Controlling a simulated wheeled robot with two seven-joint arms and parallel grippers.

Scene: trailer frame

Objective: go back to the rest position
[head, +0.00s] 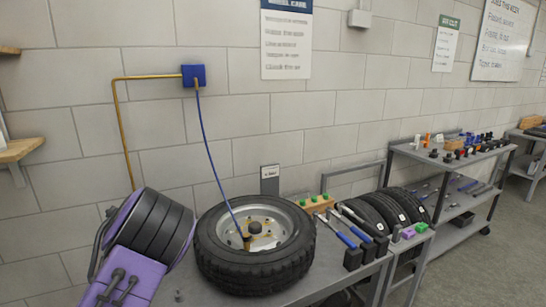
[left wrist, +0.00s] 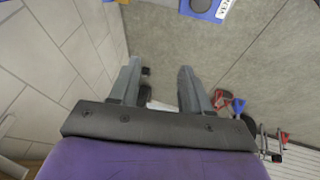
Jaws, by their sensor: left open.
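My left gripper (left wrist: 160,68) shows in the left wrist view with its two grey fingers apart and nothing between them. Beyond the fingers lies grey floor (left wrist: 230,45), with a pale wall (left wrist: 50,65) on the left. In the head view my purple and black left arm stands at the lower left, beside a tyre on a wheel; its gripper fingers are not visible there. My right gripper shows in neither view.
A tyre (head: 220,265) lies on the grey bench, with a blue hose (head: 209,150) hanging down to its rim. Tools with blue handles (head: 340,238), several upright tyres and a grey shelf cart (head: 418,158) stand to the right. Open floor (head: 490,255) lies at far right.

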